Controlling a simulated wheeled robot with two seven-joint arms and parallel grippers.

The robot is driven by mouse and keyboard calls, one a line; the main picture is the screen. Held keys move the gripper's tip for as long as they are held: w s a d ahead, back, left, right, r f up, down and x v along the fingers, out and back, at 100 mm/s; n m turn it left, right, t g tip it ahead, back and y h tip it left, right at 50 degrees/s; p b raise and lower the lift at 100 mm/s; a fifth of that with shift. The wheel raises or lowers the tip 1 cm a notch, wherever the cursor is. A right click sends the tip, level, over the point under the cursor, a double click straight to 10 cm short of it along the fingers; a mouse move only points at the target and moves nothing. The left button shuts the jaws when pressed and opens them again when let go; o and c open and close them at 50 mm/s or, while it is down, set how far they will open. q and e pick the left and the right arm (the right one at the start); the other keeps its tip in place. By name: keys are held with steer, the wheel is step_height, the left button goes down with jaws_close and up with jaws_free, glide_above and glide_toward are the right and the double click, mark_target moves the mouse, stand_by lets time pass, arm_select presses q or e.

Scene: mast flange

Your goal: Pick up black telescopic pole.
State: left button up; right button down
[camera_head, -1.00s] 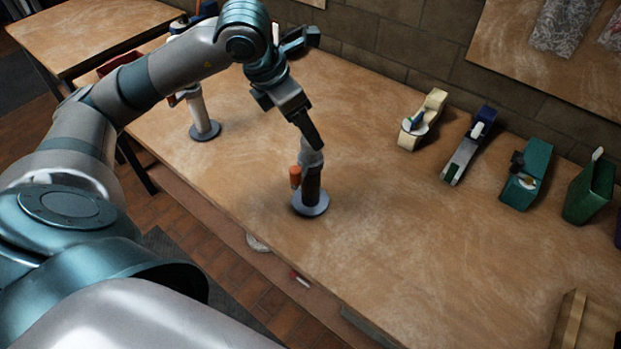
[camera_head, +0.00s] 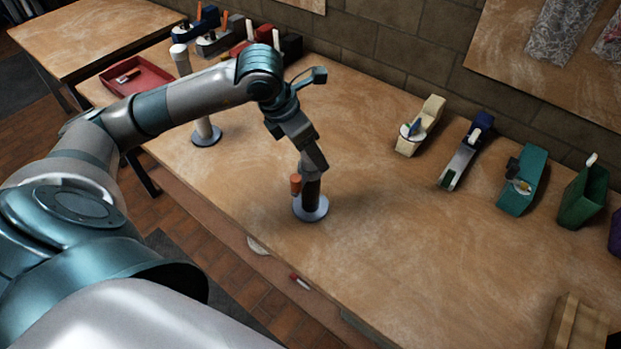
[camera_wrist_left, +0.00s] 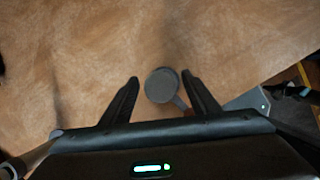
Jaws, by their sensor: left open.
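The black telescopic pole (camera_head: 312,193) stands upright on a round grey base (camera_head: 311,211), with an orange knob (camera_head: 295,184) on its left side. My left gripper (camera_head: 315,168) points down at the pole's top and hides its upper end in the head view. In the left wrist view the pole's round dark top (camera_wrist_left: 161,85) lies between the two open fingers (camera_wrist_left: 160,84), closer to the right finger. I cannot tell whether that finger touches it. My right gripper is not in view.
A white pole (camera_head: 205,130) on a round base stands to the left. A red tray (camera_head: 136,77) lies at the far left. Tape dispensers (camera_head: 421,125) and a green bin (camera_head: 583,197) line the table's right back. The table (camera_head: 400,240) is clear right of the pole.

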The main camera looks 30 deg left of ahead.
arm_select(q)
steer(key=c, duration=0.3)
jaws_close()
steer(key=shift+r, duration=0.1)
